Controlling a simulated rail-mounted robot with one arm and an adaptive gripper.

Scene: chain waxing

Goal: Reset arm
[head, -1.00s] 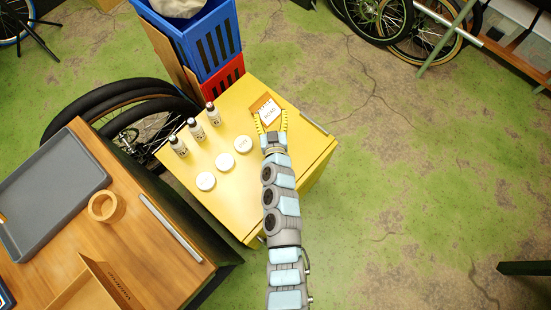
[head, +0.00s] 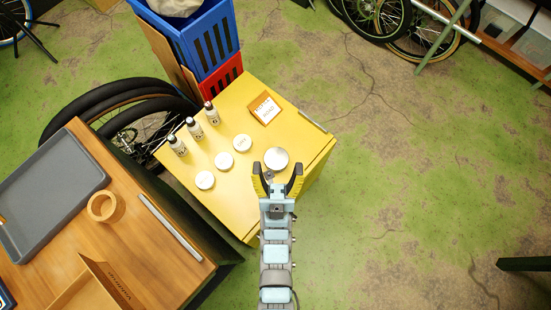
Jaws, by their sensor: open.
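My gripper (head: 277,177) is open and empty over the front right part of the yellow cabinet top (head: 236,205). A larger pale round tin (head: 276,159) sits just beyond its fingertips; whether they touch it cannot be told. Two smaller white round tins, one in the middle (head: 224,160) and one at the front left (head: 205,180), stand to the left, with a third (head: 242,142) behind them. A small orange-and-white box (head: 265,108) lies near the back edge of the top, apart from my gripper.
Several dark-capped bottles (head: 194,128) stand along the cabinet's left side. Blue (head: 202,45) and red (head: 222,83) crates are stacked behind it. A wooden bench (head: 130,225) with a grey tray (head: 50,195) and a wooden ring (head: 106,206) is at left.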

